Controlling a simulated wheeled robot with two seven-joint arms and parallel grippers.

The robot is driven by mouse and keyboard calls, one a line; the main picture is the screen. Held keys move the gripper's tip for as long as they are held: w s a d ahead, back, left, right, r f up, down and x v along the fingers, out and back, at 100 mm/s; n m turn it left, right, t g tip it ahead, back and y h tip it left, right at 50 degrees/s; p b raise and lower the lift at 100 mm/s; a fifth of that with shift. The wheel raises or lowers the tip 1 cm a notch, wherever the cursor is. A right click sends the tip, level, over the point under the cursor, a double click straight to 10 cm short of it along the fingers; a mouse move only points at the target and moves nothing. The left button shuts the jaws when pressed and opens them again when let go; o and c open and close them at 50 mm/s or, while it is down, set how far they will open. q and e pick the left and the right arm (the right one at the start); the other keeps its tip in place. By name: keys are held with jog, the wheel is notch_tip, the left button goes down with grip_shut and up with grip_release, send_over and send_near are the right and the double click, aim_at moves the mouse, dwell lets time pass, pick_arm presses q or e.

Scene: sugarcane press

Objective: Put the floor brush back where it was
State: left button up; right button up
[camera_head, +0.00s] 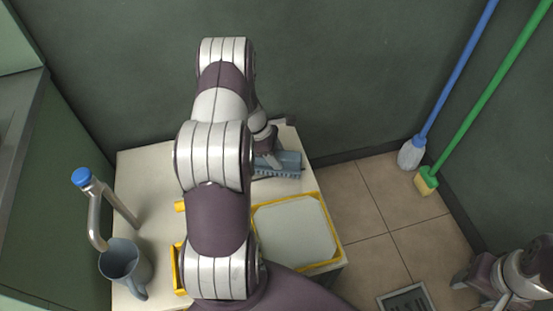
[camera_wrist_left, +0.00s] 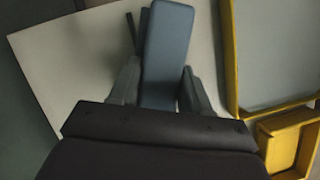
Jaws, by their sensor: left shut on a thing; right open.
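The blue-grey floor brush (camera_head: 280,166) is at the back right of the white table (camera_head: 150,185), with its bristles facing the front. My left gripper (camera_head: 266,150) is shut on it, partly hidden behind my arm. In the left wrist view the brush (camera_wrist_left: 168,50) lies between the two fingers of my left gripper (camera_wrist_left: 160,88). I cannot tell whether the brush touches the tabletop. My right gripper (camera_head: 474,285) is open and empty at the lower right, above the floor.
A yellow-rimmed tray (camera_head: 295,232) is in front of the brush. A grey jug (camera_head: 125,265) stands below a blue-capped tap (camera_head: 83,178) on the left. A blue-handled mop (camera_head: 411,153) and a green-handled broom (camera_head: 428,181) lean at the right. A floor drain (camera_head: 405,300) is at the bottom.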

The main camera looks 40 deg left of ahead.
pick_arm(q)
jog(key=shift+f, duration=0.3)
jog(key=shift+f, duration=0.1)
jog(key=shift+f, duration=0.3)
jog(key=o, duration=0.9)
jog(key=shift+o, duration=0.2)
jog(key=p+v, duration=0.4)
jog(key=v, duration=0.8)
jog(key=shift+r+p, duration=0.35)
jog(key=shift+p, duration=0.05)
jog(key=s+d+r+m+y, duration=0.1)
jog(key=s+d+r+m, duration=0.2)
jog(key=d+m, duration=0.4)
jog(key=s+d+r+m+y, duration=0.1)
jog(key=s+d+r+m, duration=0.3)
jog(key=d+m, duration=0.3)
jog(key=s+d+r+m+y, duration=0.1)
jog(key=s+d+r+m, duration=0.3)
jog(key=d+m, duration=0.3)
jog(key=m, duration=0.3)
jog(key=shift+d+r+g+y, duration=0.2)
jog(key=shift+d+g+y, duration=0.15)
jog(key=shift+g+y, duration=0.05)
